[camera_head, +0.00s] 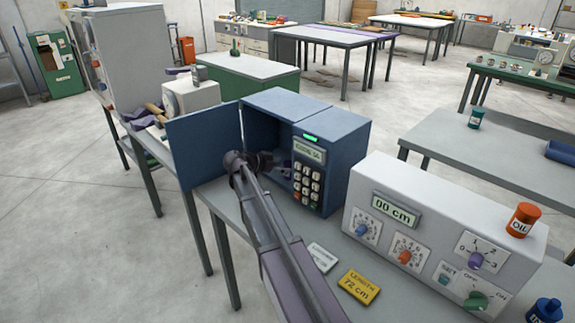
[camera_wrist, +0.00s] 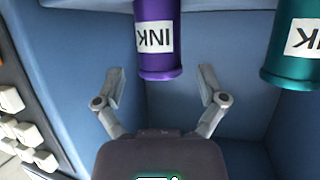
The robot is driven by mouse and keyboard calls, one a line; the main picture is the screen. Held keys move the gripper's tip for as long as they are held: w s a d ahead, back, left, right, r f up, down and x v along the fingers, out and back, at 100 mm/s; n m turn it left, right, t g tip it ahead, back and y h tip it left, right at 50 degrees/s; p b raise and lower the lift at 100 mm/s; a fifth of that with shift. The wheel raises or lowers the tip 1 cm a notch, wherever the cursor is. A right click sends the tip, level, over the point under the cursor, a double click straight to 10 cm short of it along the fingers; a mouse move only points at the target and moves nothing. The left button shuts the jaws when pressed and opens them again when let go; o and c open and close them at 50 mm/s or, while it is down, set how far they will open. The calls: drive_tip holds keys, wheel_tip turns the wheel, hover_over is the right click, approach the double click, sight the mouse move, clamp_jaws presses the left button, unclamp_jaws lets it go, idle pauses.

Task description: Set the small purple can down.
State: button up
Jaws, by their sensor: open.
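The small purple can (camera_wrist: 160,62) with a white INK label shows at the top middle of the wrist view, its lettering upside down in the picture. My gripper (camera_wrist: 161,80) is open, with one finger to each side of the can's near end in the picture; I see no finger pressed on it. In the head view, my arm reaches into the open blue cabinet (camera_head: 283,103), and the gripper and purple can cannot be made out clearly there.
A teal can (camera_wrist: 291,62) with a similar label stands close to the right in the wrist view. The cabinet's door (camera_head: 205,150) stands open at left, and its keypad (camera_head: 307,183) is at right. A control box (camera_head: 440,235) sits on the bench beside the cabinet.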

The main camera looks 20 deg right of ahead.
drive_tip(key=p+v, duration=0.3)
drive_tip(key=v, duration=0.6)
drive_tip(key=shift+a, duration=0.2)
drive_tip(key=shift+s+r, duration=0.1)
drive_tip(key=shift+r, duration=0.05)
drive_tip(key=s+f+n+y, duration=0.1)
drive_tip(key=s, duration=0.1)
drive_tip(key=s+f+n+y+p, duration=0.1)
drive_tip(key=s+n, duration=0.1)
drive_tip(key=s+a+f+n+y+p, duration=0.1)
drive_tip(key=s, duration=0.2)
drive_tip(key=shift+y, duration=0.3)
drive_tip(key=s+a+n+y, duration=0.1)
drive_tip(key=s, duration=0.1)
drive_tip(key=s+f+n+y+p, duration=0.1)
drive_tip(key=s+n, duration=0.1)
drive_tip(key=s+a+f+n+y, duration=0.1)
drive_tip(key=s, duration=0.1)
drive_tip(key=shift+s+a+n+g+p, duration=0.15)
drive_tip(key=shift+a+n+g+p, duration=0.15)
drive_tip(key=shift+n+g, duration=0.1)
drive_tip(key=s+a+n+y+p, duration=0.2)
drive_tip(key=s+a+n+y, duration=0.5)
drive_tip(key=s, duration=0.4)
drive_tip(key=shift+a+f+n+p, duration=0.2)
drive_tip(key=shift+a+n+p, duration=0.1)
drive_tip(key=shift+a+n, duration=0.35)
drive_tip(key=shift+d, duration=0.1)
drive_tip(key=shift+c, duration=0.2)
